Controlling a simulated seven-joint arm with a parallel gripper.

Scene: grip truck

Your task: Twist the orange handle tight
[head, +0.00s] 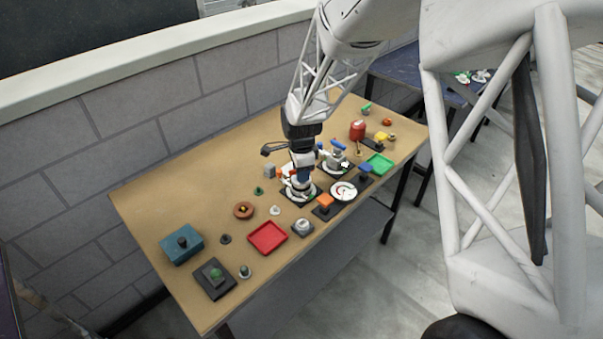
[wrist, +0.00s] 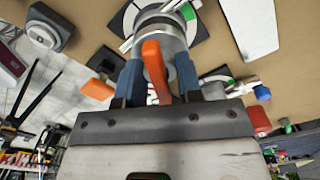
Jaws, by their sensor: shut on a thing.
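The orange handle (wrist: 153,62) sticks out from a round grey metal fitting (wrist: 163,22) in the wrist view. The fitting stands on a black base plate with a white dial ring, partly cut off at the top. My gripper (wrist: 158,66) has one blue finger on each side of the handle and is shut on it. In the head view my gripper (head: 303,176) points down over the white dial, and hides most of the fitting and handle.
A similar fitting with a blue handle (head: 337,146) stands close behind to the right. An orange block on a black box (head: 325,201) and a round gauge (head: 343,191) sit in front. A red tray (head: 268,237) lies left; several small knobs lie around it.

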